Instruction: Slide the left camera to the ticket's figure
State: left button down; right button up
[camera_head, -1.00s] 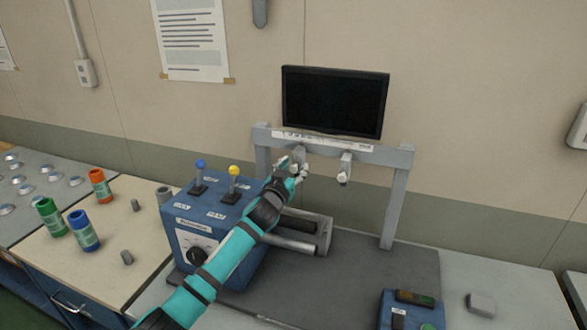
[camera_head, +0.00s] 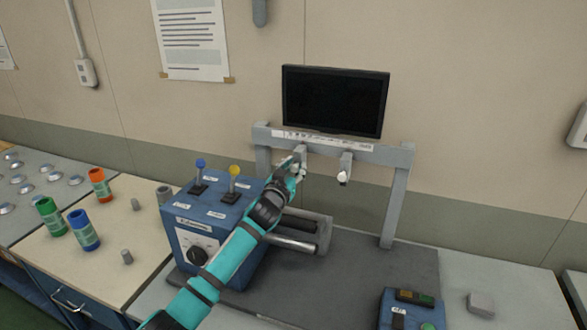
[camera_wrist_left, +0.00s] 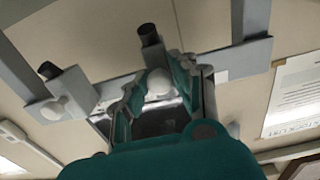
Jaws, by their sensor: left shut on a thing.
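The left camera (camera_head: 300,152) hangs on the grey crossbeam (camera_head: 375,152), below the dark monitor. In the left wrist view its black barrel (camera_wrist_left: 150,38) and white knob (camera_wrist_left: 160,84) show. My left gripper (camera_head: 294,170) reaches up to it from below. In the left wrist view its fingers (camera_wrist_left: 158,92) are shut on the white knob, partly covering it. A pale strip (camera_head: 310,140) with marks too small to read runs along the beam. The second camera (camera_head: 345,168) hangs apart to the right. My right gripper is not in view. I cannot make out a ticket's figure.
A blue control box (camera_head: 215,225) with two levers stands beneath my left arm. Metal rollers (camera_head: 295,240) lie right of it. A post (camera_head: 395,210) holds the beam's right end. The grey base plate (camera_head: 370,265) is mostly clear.

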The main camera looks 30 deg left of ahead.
pick_arm(q)
jog(key=c, duration=1.2)
grip_release()
jog(key=shift+d, duration=0.1)
jog(key=shift+o, duration=0.2)
jog(key=v, duration=1.2)
jog(key=shift+f, duration=0.15)
